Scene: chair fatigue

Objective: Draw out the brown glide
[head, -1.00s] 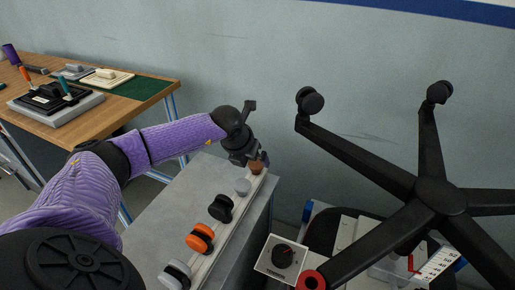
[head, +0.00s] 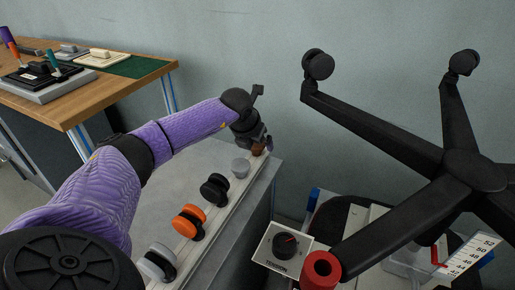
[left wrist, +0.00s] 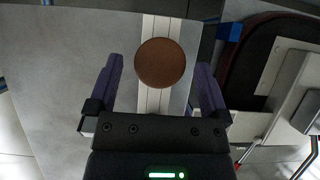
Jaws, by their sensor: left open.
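The brown glide (head: 258,149) stands at the far end of a pale rail on the grey cabinet top, partly hidden by my gripper in the head view. In the left wrist view it is a round brown disc (left wrist: 160,63) seen from above. My left gripper (head: 257,146) is at the glide. Its two purple fingers (left wrist: 160,80) are apart, one to each side of the disc, with gaps between fingers and disc. My right gripper is not in view.
An upturned black chair base (head: 470,170) and a tension dial box (head: 284,247) stand to the right.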

